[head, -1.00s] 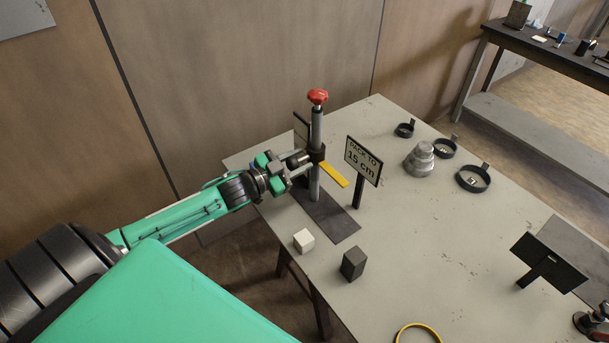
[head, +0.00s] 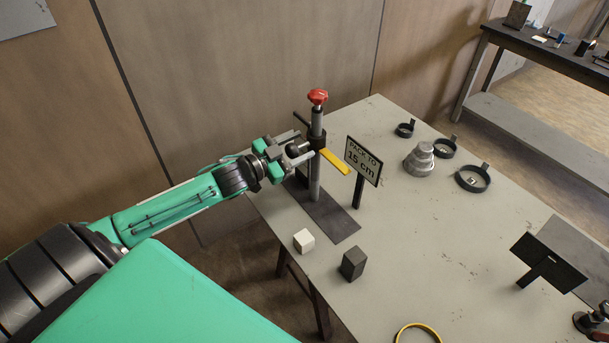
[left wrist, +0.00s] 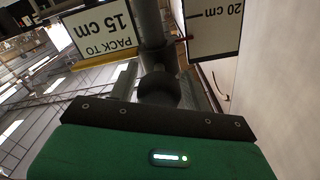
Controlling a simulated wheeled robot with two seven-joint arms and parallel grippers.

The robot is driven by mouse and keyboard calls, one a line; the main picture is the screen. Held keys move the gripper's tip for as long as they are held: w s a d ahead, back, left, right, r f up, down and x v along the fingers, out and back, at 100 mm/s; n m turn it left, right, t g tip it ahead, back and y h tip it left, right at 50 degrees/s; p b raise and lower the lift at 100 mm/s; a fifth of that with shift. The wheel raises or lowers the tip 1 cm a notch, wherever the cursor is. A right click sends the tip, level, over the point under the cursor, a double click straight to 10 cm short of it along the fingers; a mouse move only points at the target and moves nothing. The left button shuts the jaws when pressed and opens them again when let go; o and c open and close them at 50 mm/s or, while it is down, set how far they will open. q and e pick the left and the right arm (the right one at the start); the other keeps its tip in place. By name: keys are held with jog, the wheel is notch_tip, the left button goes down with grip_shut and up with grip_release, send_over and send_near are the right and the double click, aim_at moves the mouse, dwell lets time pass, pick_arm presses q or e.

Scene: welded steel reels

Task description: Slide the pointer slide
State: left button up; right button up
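The pointer slide is a black collar (head: 318,142) on an upright steel post (head: 315,185) topped by a red knob (head: 317,96). Its yellow pointer (head: 335,162) sticks out to the right. A round dark grip knob (left wrist: 158,88) on the slide's near side shows in the left wrist view. My left gripper (head: 300,153) is at this knob, with one finger on each side. Gaps show beside the knob in the wrist view, so the fingers look open around it. My right gripper is not in view.
A "PACK TO 15 cm" sign (head: 363,161) stands just right of the post. A "20 cm" card (left wrist: 213,25) shows in the wrist view. A white cube (head: 304,240) and a dark block (head: 353,263) stand in front. Stacked grey discs (head: 419,160) and rings lie farther right.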

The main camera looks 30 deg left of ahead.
aim_at(288, 152)
pick_arm(q)
jog(key=shift+o, duration=0.5)
jog(key=shift+f, duration=0.1)
jog(key=shift+s+a, duration=0.1)
jog(key=shift+s, duration=0.15)
jog(key=shift+p+v, duration=0.8)
jog(key=shift+v, duration=0.6)
jog(key=shift+p+v, duration=0.9)
jog(key=shift+v, duration=0.95)
jog(key=shift+f, duration=0.1)
